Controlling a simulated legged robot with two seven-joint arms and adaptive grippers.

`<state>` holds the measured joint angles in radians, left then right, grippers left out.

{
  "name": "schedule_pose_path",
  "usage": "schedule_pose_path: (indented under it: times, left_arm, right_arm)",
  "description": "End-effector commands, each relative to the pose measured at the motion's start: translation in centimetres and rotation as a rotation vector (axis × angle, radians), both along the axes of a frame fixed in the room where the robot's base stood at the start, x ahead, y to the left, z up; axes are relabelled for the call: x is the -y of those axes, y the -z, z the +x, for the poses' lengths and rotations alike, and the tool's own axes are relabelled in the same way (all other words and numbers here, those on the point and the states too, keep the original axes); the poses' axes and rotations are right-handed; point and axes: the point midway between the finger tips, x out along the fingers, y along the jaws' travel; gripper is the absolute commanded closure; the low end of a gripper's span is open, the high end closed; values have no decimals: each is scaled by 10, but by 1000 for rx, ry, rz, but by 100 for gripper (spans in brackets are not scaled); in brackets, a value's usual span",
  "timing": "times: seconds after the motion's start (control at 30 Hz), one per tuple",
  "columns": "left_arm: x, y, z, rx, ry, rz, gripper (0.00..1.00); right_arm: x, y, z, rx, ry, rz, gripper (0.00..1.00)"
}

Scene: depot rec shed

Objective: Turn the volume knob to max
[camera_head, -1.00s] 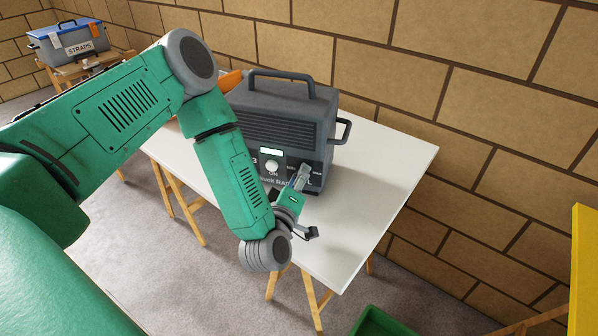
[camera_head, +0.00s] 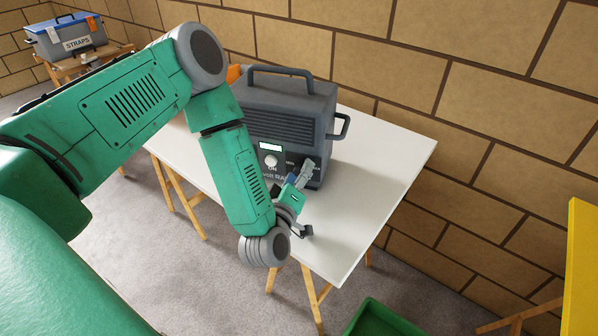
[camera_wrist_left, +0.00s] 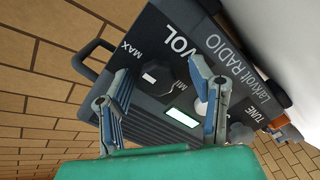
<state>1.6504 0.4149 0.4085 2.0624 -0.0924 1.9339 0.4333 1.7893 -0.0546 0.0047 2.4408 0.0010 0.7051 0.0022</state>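The dark grey radio (camera_head: 290,115) stands upright on the white table, its front toward me. In the left wrist view its face (camera_wrist_left: 190,35) is close and turned, with VOL, MAX and MIN printed on it. The volume knob (camera_wrist_left: 155,75) is a dark knob between the MAX and MIN marks. My left gripper (camera_wrist_left: 158,80) is open, its fingers apart on either side of the knob in that view; I cannot tell whether either touches it. In the head view my left gripper (camera_head: 306,175) is at the radio's lower right front and hides the knob. My right gripper is out of view.
The radio has a lit display (camera_wrist_left: 182,117), a pale ON knob (camera_head: 271,161) and a TUNE control partly behind a finger. The white table (camera_head: 385,165) is clear on the right. A brick wall stands behind. A green bin (camera_head: 380,320) is on the floor.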

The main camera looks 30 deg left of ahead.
Motion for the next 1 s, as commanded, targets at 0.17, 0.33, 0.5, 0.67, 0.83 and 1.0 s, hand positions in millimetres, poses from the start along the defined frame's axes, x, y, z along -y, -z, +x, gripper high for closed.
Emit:
schedule_pose_path:
  times: [0.17,0.33,0.5,0.67,0.83,1.0]
  left_arm:
    - [-1,2,0,-3,0,3,50]
    - [-1,-4,1,1,-2,2,50]
    - [-2,-32,1,6,-2,0,50]
    - [-1,-66,0,7,0,-2,50]
    - [0,-90,0,4,0,-1,50]
    - [-1,-99,0,2,0,-1,50]
  right_arm:
    - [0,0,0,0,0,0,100]
    - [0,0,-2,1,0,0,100]
    - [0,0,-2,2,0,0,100]
    - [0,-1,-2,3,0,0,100]
    - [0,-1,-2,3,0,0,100]
    - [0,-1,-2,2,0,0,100]
